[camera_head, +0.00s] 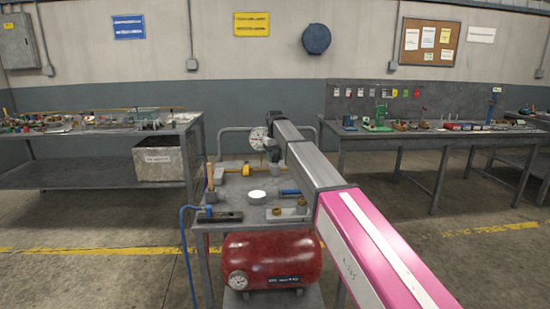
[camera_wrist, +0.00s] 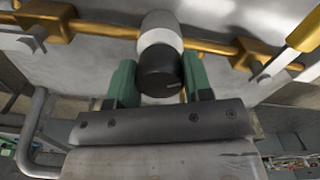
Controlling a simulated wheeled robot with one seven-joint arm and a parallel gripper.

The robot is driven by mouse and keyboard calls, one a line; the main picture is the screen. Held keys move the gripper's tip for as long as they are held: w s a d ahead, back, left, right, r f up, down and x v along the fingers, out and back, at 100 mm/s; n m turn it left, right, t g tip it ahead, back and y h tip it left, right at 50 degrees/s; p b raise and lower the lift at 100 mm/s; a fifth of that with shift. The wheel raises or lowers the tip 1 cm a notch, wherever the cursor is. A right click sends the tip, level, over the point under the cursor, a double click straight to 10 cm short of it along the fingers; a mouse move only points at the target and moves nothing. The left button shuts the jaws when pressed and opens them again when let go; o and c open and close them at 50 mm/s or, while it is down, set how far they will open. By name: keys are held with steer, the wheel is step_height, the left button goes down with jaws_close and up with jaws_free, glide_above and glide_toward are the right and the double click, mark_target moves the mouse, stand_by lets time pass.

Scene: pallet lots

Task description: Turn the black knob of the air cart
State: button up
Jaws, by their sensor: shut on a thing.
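The black knob (camera_wrist: 160,72) shows in the wrist view on a white round fitting (camera_wrist: 161,30) along a brass pipe. My gripper (camera_wrist: 158,85) has its two green fingers on either side of the knob and is shut on it. In the head view my gripper (camera_head: 271,148) is at the far end of my arm, over the back of the air cart (camera_head: 262,229). The knob is hidden there behind my arm. A red tank (camera_head: 272,259) sits on the cart's lower part.
A pressure gauge (camera_head: 258,138) stands at the cart's back, left of my gripper. A yellow-handled valve (camera_head: 246,169), a white disc (camera_head: 257,196) and small fittings are on the cart top. Workbenches stand left (camera_head: 90,184) and right (camera_head: 440,140).

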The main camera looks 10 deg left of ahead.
mark_target(275, 155)
steer(key=shift+m, duration=0.5)
steer(key=o, duration=0.9)
steer(key=shift+o, duration=0.2)
step_height(275, 155, up, 11)
steer(key=shift+s+f, duration=0.1)
